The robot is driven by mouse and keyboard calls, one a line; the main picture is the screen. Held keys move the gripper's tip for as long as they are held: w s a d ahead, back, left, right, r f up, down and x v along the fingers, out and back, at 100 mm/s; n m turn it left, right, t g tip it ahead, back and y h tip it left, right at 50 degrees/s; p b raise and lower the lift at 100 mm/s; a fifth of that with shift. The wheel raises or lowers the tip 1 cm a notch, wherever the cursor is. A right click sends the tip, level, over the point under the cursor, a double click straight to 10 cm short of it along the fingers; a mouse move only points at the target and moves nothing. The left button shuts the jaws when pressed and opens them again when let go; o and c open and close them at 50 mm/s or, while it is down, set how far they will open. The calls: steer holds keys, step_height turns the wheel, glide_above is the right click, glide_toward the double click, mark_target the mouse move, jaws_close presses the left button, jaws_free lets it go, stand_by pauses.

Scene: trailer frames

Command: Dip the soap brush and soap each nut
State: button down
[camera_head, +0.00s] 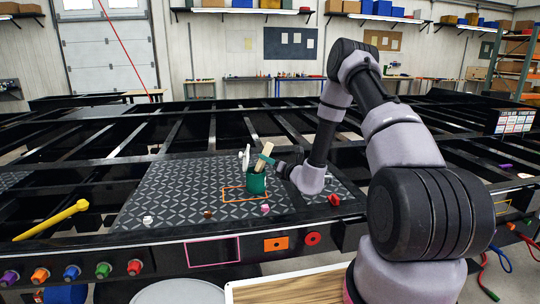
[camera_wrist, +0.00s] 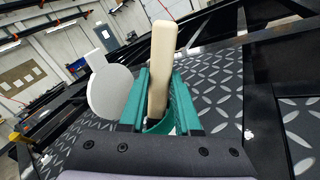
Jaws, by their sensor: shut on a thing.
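The soap brush shows a pale wooden handle (camera_wrist: 161,60), upright between the teal fingers of my gripper (camera_wrist: 160,98). My gripper is shut on it. In the head view the handle (camera_head: 265,155) tilts above a dark green cup (camera_head: 256,186) on the patterned plate, and my gripper (camera_head: 266,160) is right at the cup. The brush's lower end is hidden, so I cannot tell whether it is inside the cup. Small pieces that may be the nuts sit along the plate: white (camera_head: 148,220), brown (camera_head: 208,213), pink (camera_head: 265,208) and red (camera_head: 334,200).
A white round paddle-like piece (camera_wrist: 110,94) stands beside the handle. An orange outline (camera_head: 232,195) surrounds the cup area on the dark plate (camera_head: 165,195). A yellow tool (camera_head: 55,219) lies at left. Colored connectors (camera_head: 103,270) line the front edge. Black frame beams surround the plate.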

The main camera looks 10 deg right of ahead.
steer(key=w+d+r, duration=0.2)
steer(key=d+r, duration=0.2)
steer(key=r, duration=0.4)
steer(key=w+d+r, duration=0.2)
steer(key=d+r, duration=0.2)
steer(key=r, duration=0.4)
steer(key=shift+d, duration=0.4)
stand_by(0.5)
stand_by(0.5)
